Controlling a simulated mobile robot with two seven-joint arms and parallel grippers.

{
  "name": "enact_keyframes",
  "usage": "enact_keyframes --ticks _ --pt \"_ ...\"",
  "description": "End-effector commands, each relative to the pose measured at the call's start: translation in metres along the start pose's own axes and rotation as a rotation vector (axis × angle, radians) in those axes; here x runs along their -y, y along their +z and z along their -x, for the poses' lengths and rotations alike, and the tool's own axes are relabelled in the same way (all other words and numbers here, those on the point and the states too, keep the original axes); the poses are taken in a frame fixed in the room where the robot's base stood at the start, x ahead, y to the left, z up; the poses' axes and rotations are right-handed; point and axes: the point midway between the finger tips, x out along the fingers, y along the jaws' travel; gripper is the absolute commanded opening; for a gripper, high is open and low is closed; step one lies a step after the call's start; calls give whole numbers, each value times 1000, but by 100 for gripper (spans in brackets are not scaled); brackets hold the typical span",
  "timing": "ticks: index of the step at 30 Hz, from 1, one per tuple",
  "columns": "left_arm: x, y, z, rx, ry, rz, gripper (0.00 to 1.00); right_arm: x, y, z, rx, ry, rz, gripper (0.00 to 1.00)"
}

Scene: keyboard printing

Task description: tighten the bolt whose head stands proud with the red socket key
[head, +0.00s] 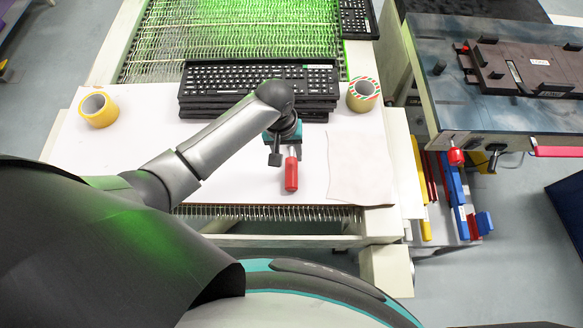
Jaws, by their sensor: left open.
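The red socket key (291,174) lies on the white table top with its red handle toward me. Its far end is hidden by my left gripper or too small to make out. My left gripper (283,156) is open over the far end of the key, one dark finger showing to the left of it. I cannot tell whether the fingers touch the key. I cannot make out any bolt with a proud head in this view. My right gripper is not in view.
A stack of black keyboards (215,85) stands behind my left gripper. A yellow tape roll (98,110) lies at the left and a striped one (362,95) at the right. A pale cloth (359,168) lies right of the key. A dark fixture (530,70) sits on the right bench.

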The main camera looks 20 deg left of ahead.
Motion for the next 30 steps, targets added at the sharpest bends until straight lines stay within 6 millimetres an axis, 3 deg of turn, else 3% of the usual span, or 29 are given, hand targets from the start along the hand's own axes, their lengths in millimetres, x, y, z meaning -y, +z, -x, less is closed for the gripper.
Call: enact_keyframes --ticks 12,21,30 --pt "-2 5 -50 0 -1 0 50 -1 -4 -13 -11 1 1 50" --pt "-2 5 -52 -1 0 0 49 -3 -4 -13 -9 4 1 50" --pt "-1 5 -52 -1 -1 0 15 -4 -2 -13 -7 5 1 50"
